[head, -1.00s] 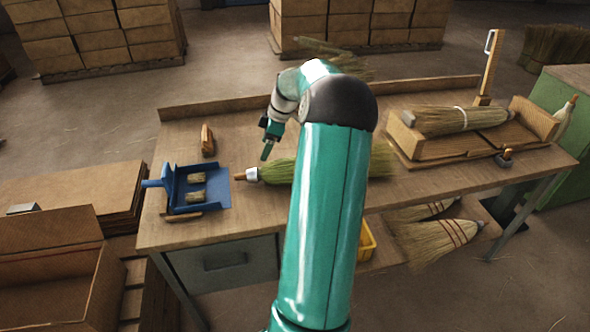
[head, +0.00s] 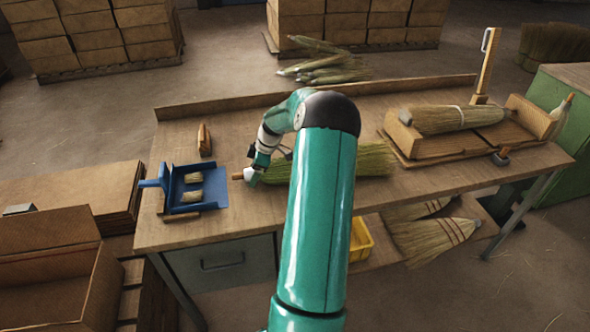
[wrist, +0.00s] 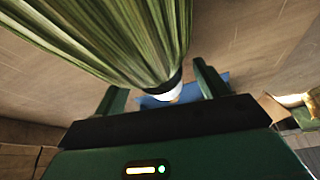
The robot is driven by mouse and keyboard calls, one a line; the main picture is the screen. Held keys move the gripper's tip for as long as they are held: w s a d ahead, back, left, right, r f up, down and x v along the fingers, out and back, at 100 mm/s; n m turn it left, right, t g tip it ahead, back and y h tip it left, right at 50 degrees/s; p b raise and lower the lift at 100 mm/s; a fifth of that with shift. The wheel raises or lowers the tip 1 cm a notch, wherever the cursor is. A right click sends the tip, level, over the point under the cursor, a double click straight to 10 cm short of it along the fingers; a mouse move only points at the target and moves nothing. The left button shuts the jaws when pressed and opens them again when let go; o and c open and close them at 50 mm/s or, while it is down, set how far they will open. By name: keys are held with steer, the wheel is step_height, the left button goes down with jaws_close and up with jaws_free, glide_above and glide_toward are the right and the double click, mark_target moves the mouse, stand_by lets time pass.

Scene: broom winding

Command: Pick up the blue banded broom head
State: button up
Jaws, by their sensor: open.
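A green-bristled broom head (head: 372,161) lies on its side on the workbench, its bristles to the right and a short wooden tip to the left. My arm hides its middle. In the wrist view its bristles (wrist: 125,35) narrow to a dark band and a white collar; no blue band is clear to me. My gripper (head: 255,172) is at its collar end. In the wrist view my gripper (wrist: 160,88) is open, with one finger on each side of the neck. Whether the fingers touch it I cannot tell.
A blue dustpan (head: 213,176) with two small bristle tufts lies just left of the broom head. A wooden brush (head: 204,140) stands behind it. A wooden cradle (head: 415,152) holding another broom head (head: 455,119) is at the right. A raised ledge runs along the bench's back edge.

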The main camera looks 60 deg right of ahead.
steer(key=shift+w+a+f, duration=0.1)
steer(key=shift+w+f, duration=0.15)
steer(key=shift+f, duration=0.4)
steer(key=shift+c, duration=0.2)
steer(key=c, duration=1.1)
steer(key=shift+r, duration=0.1)
steer(key=shift+c, duration=0.5)
